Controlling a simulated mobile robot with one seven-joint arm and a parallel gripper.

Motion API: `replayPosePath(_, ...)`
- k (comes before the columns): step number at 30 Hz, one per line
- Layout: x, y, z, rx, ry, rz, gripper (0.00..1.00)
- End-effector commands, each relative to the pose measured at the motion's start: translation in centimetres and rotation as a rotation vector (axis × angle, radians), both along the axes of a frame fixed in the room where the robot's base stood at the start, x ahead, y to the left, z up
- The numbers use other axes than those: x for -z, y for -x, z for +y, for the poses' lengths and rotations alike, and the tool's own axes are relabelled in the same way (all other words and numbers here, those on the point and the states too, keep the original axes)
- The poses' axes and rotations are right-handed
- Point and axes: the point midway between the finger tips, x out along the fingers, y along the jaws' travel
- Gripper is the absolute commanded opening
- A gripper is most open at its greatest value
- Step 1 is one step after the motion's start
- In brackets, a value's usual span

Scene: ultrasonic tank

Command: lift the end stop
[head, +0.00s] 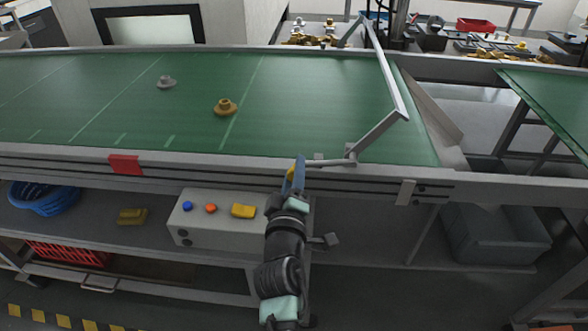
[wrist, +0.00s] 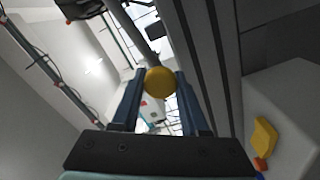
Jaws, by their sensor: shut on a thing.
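The end stop (head: 387,72) is a grey bar across the right end of the green belt, carried on slanted side arms. Its crossbar appears to stand above the belt; the exact height is hard to tell. A short lever (head: 328,162) runs left from its near pivot toward my gripper (head: 297,170) at the near rail. In the wrist view, a round yellow knob (wrist: 160,82) at the end of a grey rod sits between the fingers of my gripper (wrist: 160,100), which is shut on it. In the head view the fingers mostly hide the knob.
The conveyor belt (head: 70,100) carries a grey part (head: 166,82) and a brass part (head: 225,106), left of the stop. A control box (head: 215,225) with buttons stands below the near rail, left of my arm. A second belt (head: 550,100) lies beyond a gap at right.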

Motion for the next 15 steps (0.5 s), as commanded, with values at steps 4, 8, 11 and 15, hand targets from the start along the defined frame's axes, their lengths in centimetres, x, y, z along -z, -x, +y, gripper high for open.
replayPosePath(4, 0.73, 0.08, -0.02, 0.001, 0.018, 0.009, 0.0)
replayPosePath(8, 0.81, 0.08, -0.05, 0.001, 0.026, 0.009, 0.0)
replayPosePath(11, 0.84, 0.09, -0.06, 0.001, 0.028, 0.01, 0.0)
replayPosePath(15, 0.89, 0.09, -0.07, 0.002, 0.029, 0.011, 0.0)
